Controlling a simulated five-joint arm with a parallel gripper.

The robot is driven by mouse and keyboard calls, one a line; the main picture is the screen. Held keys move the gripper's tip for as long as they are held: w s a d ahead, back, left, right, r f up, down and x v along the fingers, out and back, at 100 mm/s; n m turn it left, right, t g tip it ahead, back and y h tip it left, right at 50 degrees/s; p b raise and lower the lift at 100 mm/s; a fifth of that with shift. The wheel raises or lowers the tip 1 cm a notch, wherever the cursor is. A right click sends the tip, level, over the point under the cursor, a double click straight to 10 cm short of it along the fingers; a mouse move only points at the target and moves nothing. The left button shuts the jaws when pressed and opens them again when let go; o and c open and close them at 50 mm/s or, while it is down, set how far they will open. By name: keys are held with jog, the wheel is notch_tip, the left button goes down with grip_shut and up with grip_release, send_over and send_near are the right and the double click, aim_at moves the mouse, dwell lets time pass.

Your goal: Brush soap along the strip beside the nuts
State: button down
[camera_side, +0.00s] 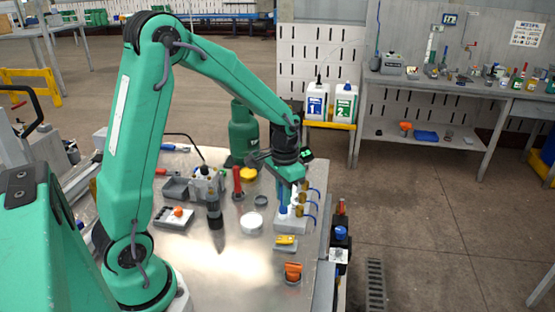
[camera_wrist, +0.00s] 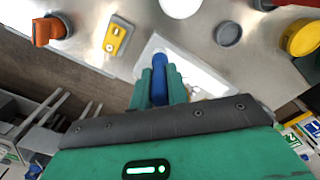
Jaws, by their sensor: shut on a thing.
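My gripper (camera_side: 289,190) is at the right part of the metal table, low over a white block (camera_side: 292,226). In the wrist view my gripper (camera_wrist: 160,88) is shut on a slim blue-handled tool (camera_wrist: 158,72), which looks like the brush. Its blue part also shows in the side view (camera_side: 283,200), pointing down at the block. Small brass-coloured nuts (camera_side: 301,211) sit at the block's right side by blue curved hoses. The white block also shows in the wrist view (camera_wrist: 203,78). I cannot make out soap on the strip.
A yellow device (camera_side: 286,240) and an orange valve-like part (camera_side: 293,271) lie in front of the block. A white round dish (camera_side: 251,222), grey cup (camera_side: 261,200), black cylinder (camera_side: 214,212) and green gas bottle (camera_side: 243,132) stand to the left. The table's front middle is clear.

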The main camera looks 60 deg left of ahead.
jog(key=shift+w+r, duration=0.1)
jog(key=shift+r, duration=3.85)
jog(key=shift+a, duration=0.1)
